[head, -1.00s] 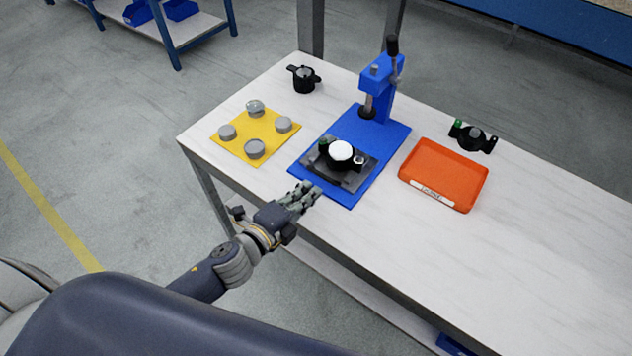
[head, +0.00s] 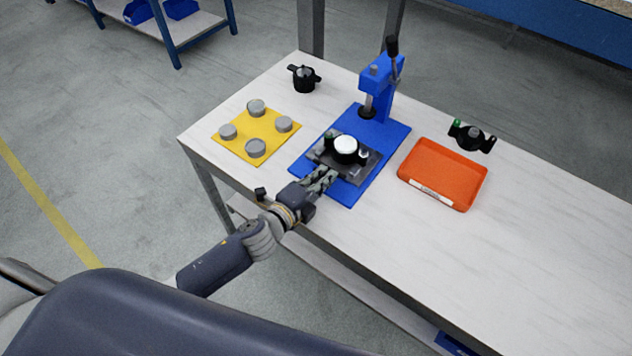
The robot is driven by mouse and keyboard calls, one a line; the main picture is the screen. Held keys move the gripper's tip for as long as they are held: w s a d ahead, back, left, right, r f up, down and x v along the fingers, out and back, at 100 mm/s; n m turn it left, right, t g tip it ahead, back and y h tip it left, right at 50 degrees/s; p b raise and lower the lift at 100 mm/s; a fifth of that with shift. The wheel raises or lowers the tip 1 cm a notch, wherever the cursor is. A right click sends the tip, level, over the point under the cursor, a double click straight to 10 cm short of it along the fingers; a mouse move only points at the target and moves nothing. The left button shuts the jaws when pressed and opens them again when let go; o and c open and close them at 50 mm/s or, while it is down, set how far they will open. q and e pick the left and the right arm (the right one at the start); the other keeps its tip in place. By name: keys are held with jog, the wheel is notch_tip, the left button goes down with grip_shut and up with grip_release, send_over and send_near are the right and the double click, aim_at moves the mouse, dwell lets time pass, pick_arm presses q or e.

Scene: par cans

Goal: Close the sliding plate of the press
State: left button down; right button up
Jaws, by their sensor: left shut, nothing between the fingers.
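The blue press (head: 381,88) stands on a blue base plate (head: 385,132) on the white table. Its grey sliding plate (head: 328,160) lies on the front part of the base, out in front of the press column. A black holder with a white round top (head: 346,147) sits on the sliding plate. My left gripper (head: 327,178) is shut and empty, with its fingertips at the front edge of the sliding plate. I cannot tell for sure whether they touch it. My right gripper is not in view.
A yellow mat (head: 243,148) with several grey discs lies left of the press. An orange tray (head: 443,170) is to the right, with a black fixture (head: 472,137) behind it. Another black fixture (head: 304,78) stands at the back left. The table's front right is clear.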

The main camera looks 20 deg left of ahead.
aim_at(345, 150)
pick_arm(q)
jog(key=x, duration=0.3)
jog(key=r+x, duration=0.1)
jog(key=x, duration=0.2)
jog(key=r+x, duration=0.1)
jog(key=x, duration=0.2)
jog(key=shift+w+d, duration=0.3)
jog(key=shift+w, duration=0.2)
jog(key=shift+r, duration=0.15)
jog(key=shift+w+r, duration=0.1)
